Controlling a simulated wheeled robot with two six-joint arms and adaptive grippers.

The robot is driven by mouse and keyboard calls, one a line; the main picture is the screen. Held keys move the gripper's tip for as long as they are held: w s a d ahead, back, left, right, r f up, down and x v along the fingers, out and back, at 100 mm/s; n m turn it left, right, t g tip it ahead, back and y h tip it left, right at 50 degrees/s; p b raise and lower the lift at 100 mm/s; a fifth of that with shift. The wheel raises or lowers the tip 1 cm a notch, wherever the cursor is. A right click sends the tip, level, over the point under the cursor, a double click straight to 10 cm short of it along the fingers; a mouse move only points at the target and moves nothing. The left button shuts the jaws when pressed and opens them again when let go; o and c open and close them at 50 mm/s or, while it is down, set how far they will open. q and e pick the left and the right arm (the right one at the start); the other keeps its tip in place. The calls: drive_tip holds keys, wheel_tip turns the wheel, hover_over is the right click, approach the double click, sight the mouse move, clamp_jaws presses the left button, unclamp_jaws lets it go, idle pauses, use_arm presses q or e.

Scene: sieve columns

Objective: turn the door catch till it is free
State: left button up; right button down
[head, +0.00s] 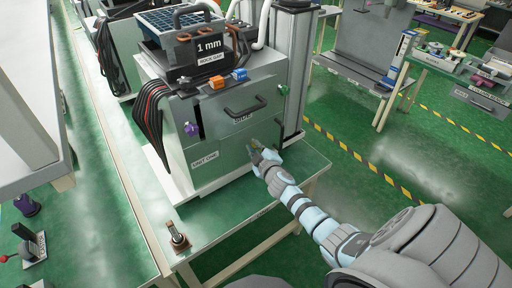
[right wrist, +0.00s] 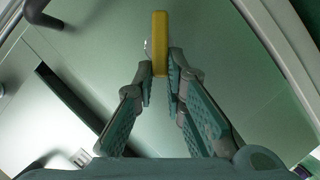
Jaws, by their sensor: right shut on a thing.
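The door catch is a yellow bar (right wrist: 160,38) standing upright in the right wrist view, against the pale green face of the cabinet. My right gripper (right wrist: 159,78) has its two fingertips on either side of the catch's lower end, shut on it. In the head view my right gripper (head: 258,155) reaches the front of the grey unit (head: 217,155), at the right part of its lower door; the catch is mostly hidden there by the fingers. My left gripper is not in view.
A drawer handle (head: 247,108) sits above the gripper, with a green knob (head: 284,90) to its right and a purple knob (head: 190,129) to its left. A small metal fitting (head: 178,238) stands on the bench at front left. Open floor lies to the right.

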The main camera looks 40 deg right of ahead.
drive_tip(key=n, duration=0.1)
drive_tip(key=f+n+h, duration=0.1)
drive_tip(key=n, duration=0.1)
drive_tip(key=shift+a+t, duration=0.4)
drive_tip(key=n+h, duration=0.1)
drive_tip(key=n, duration=0.1)
drive_tip(key=f+n+t, duration=0.1)
drive_tip(key=n, duration=0.1)
drive_tip(key=shift+a+f+t+h, duration=0.1)
drive_tip(key=shift+t+h, duration=0.2)
drive_tip(key=shift+h, duration=0.1)
drive_tip(key=c, duration=1.6)
unclamp_jaws()
drive_tip(key=shift+o, duration=0.2)
